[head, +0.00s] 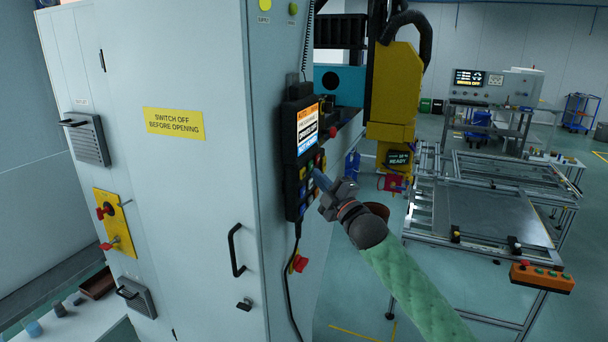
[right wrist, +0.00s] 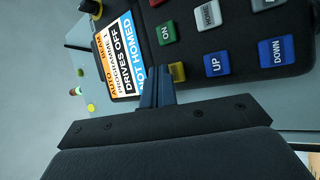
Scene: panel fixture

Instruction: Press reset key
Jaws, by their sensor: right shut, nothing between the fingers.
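The pendant (head: 290,155), a black hand panel with a lit screen and coloured keys, hangs on the side of the grey cabinet. My right gripper (head: 321,181) is shut and empty, its tips at the pendant's keys. In the right wrist view, the shut fingers (right wrist: 156,90) lie beside a yellow key (right wrist: 178,72), which they partly cover. Its label cannot be read, and no key reading reset is legible. A green ON key (right wrist: 166,33), a grey HOME key (right wrist: 207,16) and blue UP (right wrist: 213,63) and DOWN (right wrist: 276,50) keys surround it. Contact cannot be told. My left gripper is not in view.
The pendant screen (right wrist: 121,47) reads DRIVES OFF and NOT HOMED. A red knob (head: 299,263) sits low on the cabinet (head: 190,200), below the pendant. A yellow machine head (head: 393,95) and a metal-framed table (head: 480,215) stand to the right. Open floor lies between.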

